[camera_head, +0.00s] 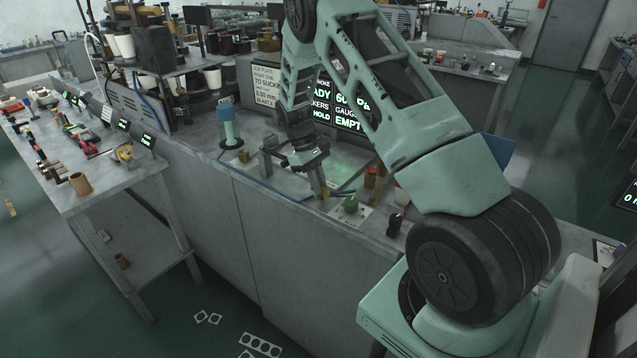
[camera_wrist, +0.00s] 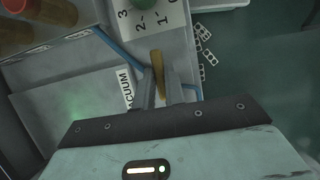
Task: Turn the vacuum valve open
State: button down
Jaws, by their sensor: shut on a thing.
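The vacuum valve shows in the wrist view as a brass-yellow lever (camera_wrist: 157,68) beside a white label reading VACUUM (camera_wrist: 126,88). My gripper (camera_wrist: 161,92) has its two grey fingers on either side of the lever, shut on it. In the head view my gripper (camera_head: 321,188) reaches down to the bench top, and a small bit of brass (camera_head: 326,192) shows at its fingertips. The valve's body and base are mostly hidden by the fingers.
A green knob (camera_head: 350,204) on a white numbered plate (camera_wrist: 172,17) is close beside the valve. Red-topped brass cylinders (camera_head: 370,178) stand behind it. Blue tubing (camera_wrist: 118,48) runs near the fingers. A display (camera_head: 350,104) behind reads partly "60", "HOLD" and "EMPTY".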

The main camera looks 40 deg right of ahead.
jog(key=c, duration=1.5)
grip_release()
jog(key=shift+o, duration=0.2)
jog(key=d+b+v, duration=0.1)
jog(key=b+v, duration=0.3)
jog(key=v, duration=1.3)
jog(key=shift+a+r, duration=0.25)
jog(key=shift+a, duration=0.2)
jog(key=shift+a, duration=0.1)
